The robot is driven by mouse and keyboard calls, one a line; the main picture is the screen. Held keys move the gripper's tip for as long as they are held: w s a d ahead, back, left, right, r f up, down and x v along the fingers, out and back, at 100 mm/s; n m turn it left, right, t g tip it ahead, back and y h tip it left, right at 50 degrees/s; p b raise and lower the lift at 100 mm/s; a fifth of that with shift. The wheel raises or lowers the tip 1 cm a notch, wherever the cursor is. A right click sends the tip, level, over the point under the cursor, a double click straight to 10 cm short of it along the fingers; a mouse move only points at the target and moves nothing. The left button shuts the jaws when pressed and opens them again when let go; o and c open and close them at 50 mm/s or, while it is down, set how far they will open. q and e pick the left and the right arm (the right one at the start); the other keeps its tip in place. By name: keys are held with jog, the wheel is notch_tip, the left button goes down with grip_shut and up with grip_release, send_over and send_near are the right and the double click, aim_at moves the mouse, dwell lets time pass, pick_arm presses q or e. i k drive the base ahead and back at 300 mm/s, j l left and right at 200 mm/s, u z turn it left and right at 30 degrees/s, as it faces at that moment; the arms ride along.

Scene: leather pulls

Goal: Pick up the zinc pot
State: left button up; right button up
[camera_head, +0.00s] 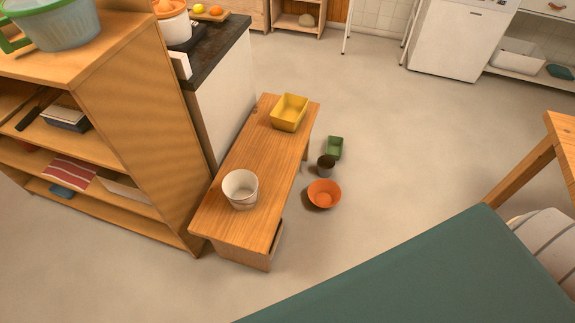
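A pale grey-white pot (240,188) with an open top stands upright at the near end of a low wooden bench (272,160). A smaller dark grey-brown pot (326,167) stands on the floor to the right of the bench. I cannot tell for certain which of the two is the zinc pot. Neither of my grippers is in view, and nothing is touching either pot.
A yellow bin (289,112) sits on the bench's far end. An orange bowl (323,194) and a green container (335,147) are on the floor by the dark pot. Wooden shelves (150,150) stand left. A teal surface (440,275) fills the lower right. Open floor lies beyond.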

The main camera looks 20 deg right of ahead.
aim_at(326, 164)
jog(key=i+l+u, duration=0.1)
jog(key=l+u, duration=0.35)
jog(key=l, duration=0.25)
jog(key=l+u, duration=0.45)
jog(key=l, duration=0.2)
jog(key=k+l+u, duration=0.1)
jog(key=l+u, duration=0.3)
jog(key=l, duration=0.3)
